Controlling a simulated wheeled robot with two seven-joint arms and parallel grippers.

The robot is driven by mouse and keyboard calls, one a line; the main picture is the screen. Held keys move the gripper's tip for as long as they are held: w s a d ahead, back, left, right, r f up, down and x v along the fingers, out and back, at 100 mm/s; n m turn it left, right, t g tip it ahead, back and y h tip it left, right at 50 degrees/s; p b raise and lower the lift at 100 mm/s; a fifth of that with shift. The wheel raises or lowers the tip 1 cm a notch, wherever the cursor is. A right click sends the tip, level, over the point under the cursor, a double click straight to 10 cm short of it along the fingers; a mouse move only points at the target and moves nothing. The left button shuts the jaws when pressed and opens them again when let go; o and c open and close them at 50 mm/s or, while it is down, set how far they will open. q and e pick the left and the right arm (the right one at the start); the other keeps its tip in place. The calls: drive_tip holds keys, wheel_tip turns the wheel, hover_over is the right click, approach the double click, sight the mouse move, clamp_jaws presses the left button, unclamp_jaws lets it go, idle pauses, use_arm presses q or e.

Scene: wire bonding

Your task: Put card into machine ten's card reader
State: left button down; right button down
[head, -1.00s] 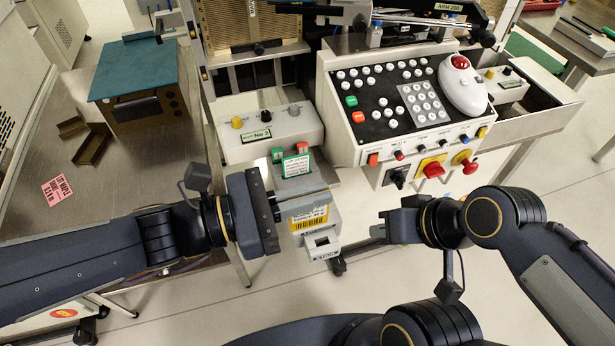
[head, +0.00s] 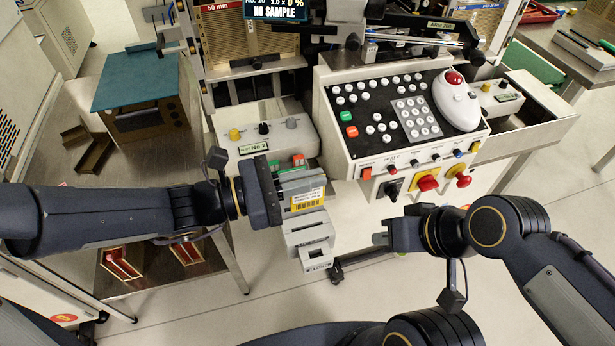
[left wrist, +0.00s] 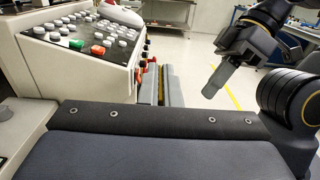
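The control panel (head: 395,115) with its buttons and knobs stands behind both grippers. A control box labelled No 2 (head: 265,135) is left of it. A steel table (head: 55,155) with a teal-topped box (head: 135,80) is at left. The floor in front is open.

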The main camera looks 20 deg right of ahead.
sight(307, 208)
use_arm(q)
drive_tip(key=shift+f+b, duration=2.25)
drive_tip(key=shift+f, duration=0.55)
drive_tip(key=shift+f+b, duration=2.7)
drive_tip(key=shift+f, duration=0.4)
drive_tip(key=c, duration=1.6)
unclamp_jaws()
drive_tip(key=shift+r, duration=0.1)
drive_tip(key=shift+o, duration=0.2)
drive_tip(key=shift+a, duration=0.1)
drive_tip(key=a+p, duration=0.1)
drive_tip(key=a, duration=0.6)
drive_tip(key=shift+s+a+p, duration=0.15)
drive_tip(key=shift+a+p, duration=0.15)
drive_tip(key=shift+p, duration=0.05)
